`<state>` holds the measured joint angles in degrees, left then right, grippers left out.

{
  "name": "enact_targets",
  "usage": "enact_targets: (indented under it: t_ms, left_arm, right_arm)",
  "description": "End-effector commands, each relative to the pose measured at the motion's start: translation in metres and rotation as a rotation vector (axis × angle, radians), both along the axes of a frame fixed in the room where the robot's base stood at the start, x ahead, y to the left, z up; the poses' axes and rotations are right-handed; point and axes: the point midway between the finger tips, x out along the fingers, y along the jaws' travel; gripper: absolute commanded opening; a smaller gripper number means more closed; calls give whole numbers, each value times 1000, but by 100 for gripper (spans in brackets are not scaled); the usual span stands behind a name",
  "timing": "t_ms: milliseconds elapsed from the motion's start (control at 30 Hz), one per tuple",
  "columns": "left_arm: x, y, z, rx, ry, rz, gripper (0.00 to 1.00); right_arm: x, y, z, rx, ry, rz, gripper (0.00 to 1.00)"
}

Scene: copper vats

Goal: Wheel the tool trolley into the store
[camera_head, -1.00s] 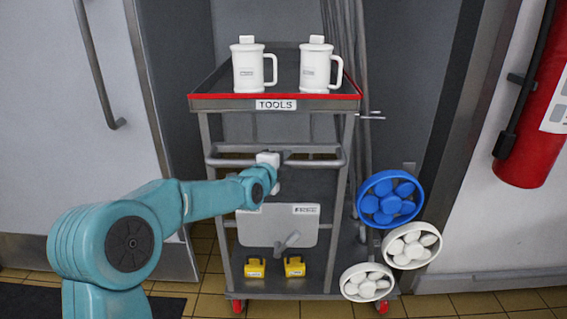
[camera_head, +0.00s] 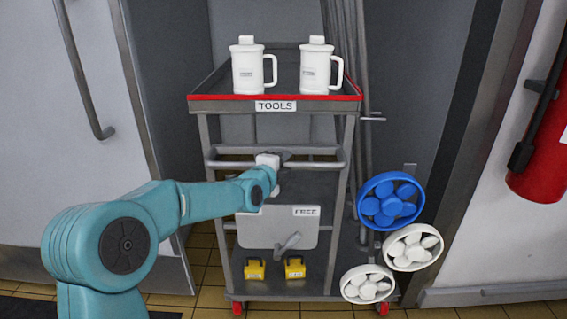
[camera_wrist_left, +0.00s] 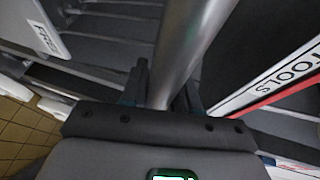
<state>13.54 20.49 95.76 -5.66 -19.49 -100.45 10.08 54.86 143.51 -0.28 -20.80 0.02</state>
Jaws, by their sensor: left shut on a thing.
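The tool trolley (camera_head: 204,105) is a grey frame with a red-edged top tray and a label reading TOOLS. It stands in front of me, between the door frames, on red-wheeled castors. Its horizontal push bar (camera_head: 318,164) runs across the near side below the tray. In the left wrist view the bar (camera_wrist_left: 190,45) passes between the fingers (camera_wrist_left: 160,88). The fingertips are partly hidden by the bar. My right gripper is not in view.
Two white lidded jugs (camera_head: 248,70) stand on the top tray. A FREE sign plate (camera_head: 270,228) and yellow padlock-like blocks (camera_head: 255,270) are lower down. Blue (camera_head: 391,200) and white handwheels hang at right. A door (camera_head: 75,130) is left; a red extinguisher (camera_head: 540,175) is right.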

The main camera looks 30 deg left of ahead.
Motion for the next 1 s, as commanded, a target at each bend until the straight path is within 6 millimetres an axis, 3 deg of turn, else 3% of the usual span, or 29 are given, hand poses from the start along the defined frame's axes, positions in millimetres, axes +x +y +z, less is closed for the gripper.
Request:
enact_targets:
  t_ms: [267, 300, 367, 767, 1000]
  left_arm:
    - [-1, 0, 0, 1, -1, 1, 0]
    - [-1, 0, 0, 1, -1, 1, 33]
    - [-1, 0, 0, 1, -1, 1, 51]
    - [-7, 0, 3, 0, 0, 0, 51]
    - [-60, -8, 14, 1, -2, 1, 51]
  right_arm:
    - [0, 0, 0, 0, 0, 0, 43]
    - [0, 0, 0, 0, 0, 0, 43]
    - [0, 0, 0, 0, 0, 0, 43]
    - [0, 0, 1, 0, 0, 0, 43]
    - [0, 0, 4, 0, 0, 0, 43]
